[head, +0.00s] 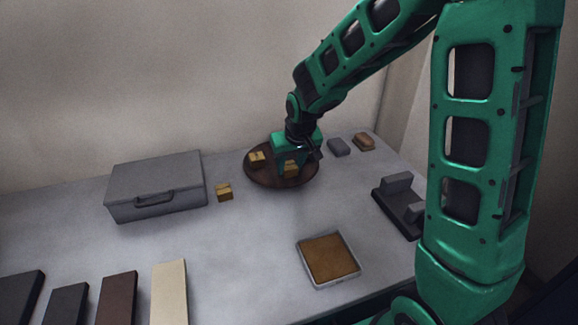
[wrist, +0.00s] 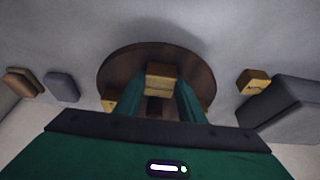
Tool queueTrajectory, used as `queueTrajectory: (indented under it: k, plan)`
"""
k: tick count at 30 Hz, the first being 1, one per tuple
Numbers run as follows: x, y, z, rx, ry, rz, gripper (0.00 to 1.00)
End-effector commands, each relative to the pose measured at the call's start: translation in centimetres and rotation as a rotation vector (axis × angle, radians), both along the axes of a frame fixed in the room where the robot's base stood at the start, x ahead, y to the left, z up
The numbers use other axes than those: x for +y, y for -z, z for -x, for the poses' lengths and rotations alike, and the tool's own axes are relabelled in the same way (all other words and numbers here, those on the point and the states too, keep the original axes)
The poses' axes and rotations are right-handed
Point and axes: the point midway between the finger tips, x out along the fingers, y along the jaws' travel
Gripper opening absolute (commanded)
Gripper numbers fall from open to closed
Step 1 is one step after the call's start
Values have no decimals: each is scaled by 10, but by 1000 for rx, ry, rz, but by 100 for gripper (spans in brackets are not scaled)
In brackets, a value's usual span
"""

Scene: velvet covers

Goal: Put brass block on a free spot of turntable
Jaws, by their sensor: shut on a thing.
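My gripper (wrist: 158,88) is shut on a brass block (wrist: 160,76), a small golden cuboid between its two green fingertips. In the head view the held brass block (head: 291,169) is over the near part of the round dark brown turntable (head: 272,181). I cannot tell whether the block touches the surface. Another brass block (head: 256,159) sits on the turntable at left. In the wrist view one more brass block (wrist: 108,104) shows at the turntable's left, partly hidden by a finger. A separate brass block (head: 224,192) lies on the table, left of the turntable.
A grey case (head: 155,187) with a handle stands at left. A grey block (head: 338,146) and a brown block (head: 364,141) lie right of the turntable. A dark stand (head: 397,205) and a square tray (head: 348,280) are nearer. The table's middle is clear.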

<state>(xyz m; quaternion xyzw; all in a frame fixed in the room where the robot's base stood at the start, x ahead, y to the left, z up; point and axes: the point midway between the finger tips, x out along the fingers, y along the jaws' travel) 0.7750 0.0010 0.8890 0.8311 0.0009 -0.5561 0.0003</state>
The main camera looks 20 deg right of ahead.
Motion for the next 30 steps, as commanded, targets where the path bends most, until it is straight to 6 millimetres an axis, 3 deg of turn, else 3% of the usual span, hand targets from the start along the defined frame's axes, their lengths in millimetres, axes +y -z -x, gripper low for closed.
queueTrajectory:
  k: [2,3,5,17,30]
  plan:
    - [0,1,0,-1,0,0,0]
    - [0,2,0,0,0,0,43]
    - [0,2,0,0,0,0,54]
    - [-1,-4,1,-1,2,0,54]
    - [-1,-73,29,-4,2,0,54]
